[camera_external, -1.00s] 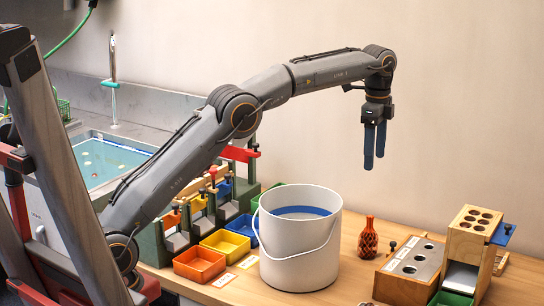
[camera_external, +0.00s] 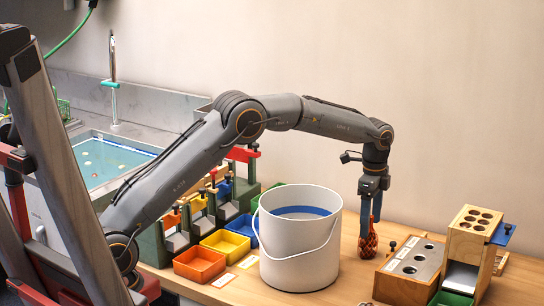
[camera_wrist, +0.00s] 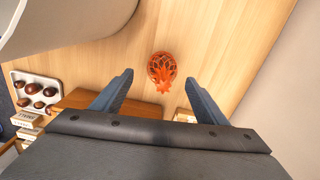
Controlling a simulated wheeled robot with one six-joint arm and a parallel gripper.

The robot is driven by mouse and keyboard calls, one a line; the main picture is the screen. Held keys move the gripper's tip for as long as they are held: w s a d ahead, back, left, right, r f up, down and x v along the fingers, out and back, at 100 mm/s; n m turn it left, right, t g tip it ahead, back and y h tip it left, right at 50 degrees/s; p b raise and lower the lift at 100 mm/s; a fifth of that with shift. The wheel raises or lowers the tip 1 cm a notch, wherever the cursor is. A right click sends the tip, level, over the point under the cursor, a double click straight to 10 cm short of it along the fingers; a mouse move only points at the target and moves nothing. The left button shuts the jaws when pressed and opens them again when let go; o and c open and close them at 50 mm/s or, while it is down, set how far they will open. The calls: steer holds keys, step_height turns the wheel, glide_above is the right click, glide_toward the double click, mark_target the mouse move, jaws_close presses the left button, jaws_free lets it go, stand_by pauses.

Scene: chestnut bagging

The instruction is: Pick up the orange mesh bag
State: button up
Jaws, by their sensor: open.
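The orange mesh bag (camera_external: 368,244) stands upright on the wooden table to the right of the white bucket. My gripper (camera_external: 370,214) is lowered over it, fingers pointing down, and hides its top in the external view. In the wrist view the orange mesh bag (camera_wrist: 161,70) lies ahead of the open fingers (camera_wrist: 160,92), in line with the gap between them. The fingers are apart with nothing held. In the external view I cannot tell whether a finger touches the bag.
The white bucket (camera_external: 290,255) stands close on the left. A wooden block with round holes (camera_external: 412,264) and a taller wooden stand (camera_external: 470,245) are on the right. Red (camera_external: 199,264) and yellow (camera_external: 226,243) bins lie left of the bucket. The wall is behind.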

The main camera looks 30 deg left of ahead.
mark_target(366, 245)
steer(key=f, duration=0.6)
steer(key=shift+w+a+f+p, duration=0.15)
steer(key=shift+w+f+p, duration=0.1)
steer(key=shift+p, duration=0.1)
steer(key=c, duration=1.3)
